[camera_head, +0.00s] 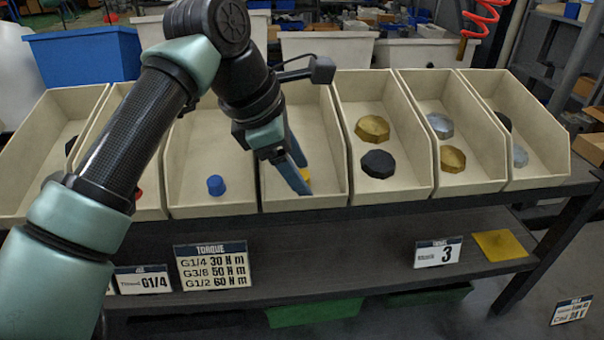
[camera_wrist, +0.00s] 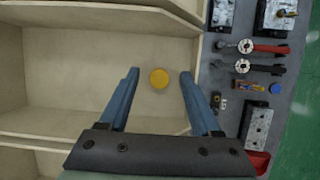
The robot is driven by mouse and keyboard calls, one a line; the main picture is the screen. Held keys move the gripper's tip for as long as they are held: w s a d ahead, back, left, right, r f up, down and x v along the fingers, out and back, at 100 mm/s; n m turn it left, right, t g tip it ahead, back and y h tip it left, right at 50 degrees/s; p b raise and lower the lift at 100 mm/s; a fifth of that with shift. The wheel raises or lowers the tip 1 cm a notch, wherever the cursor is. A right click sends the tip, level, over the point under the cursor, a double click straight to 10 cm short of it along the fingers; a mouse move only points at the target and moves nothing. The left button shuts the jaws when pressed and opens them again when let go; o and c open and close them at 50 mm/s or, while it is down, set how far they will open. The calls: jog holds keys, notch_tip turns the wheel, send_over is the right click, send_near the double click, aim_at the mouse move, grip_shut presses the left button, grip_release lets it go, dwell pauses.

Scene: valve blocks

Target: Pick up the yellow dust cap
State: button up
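The yellow dust cap (camera_wrist: 159,78) is a small round cap lying on the floor of a beige open bin (camera_wrist: 80,80). In the head view only a sliver of the cap (camera_head: 305,175) shows behind my finger, in the bin right of the one with the blue cap. My gripper (camera_wrist: 159,75) is open, its two blue fingers on either side of the cap in the wrist view. In the head view my gripper (camera_head: 303,178) reaches down into that bin. I cannot tell how far the fingertips are above the bin floor or whether they touch the cap.
A blue cap (camera_head: 215,185) lies in the bin to the left. The bin to the right holds a brass (camera_head: 372,128) and a black (camera_head: 378,164) round part. Bin walls stand close on both sides of my gripper. Tools (camera_wrist: 250,68) lie on a grey surface beyond the bin.

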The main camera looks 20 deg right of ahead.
grip_shut()
jog(key=shift+r, duration=0.1)
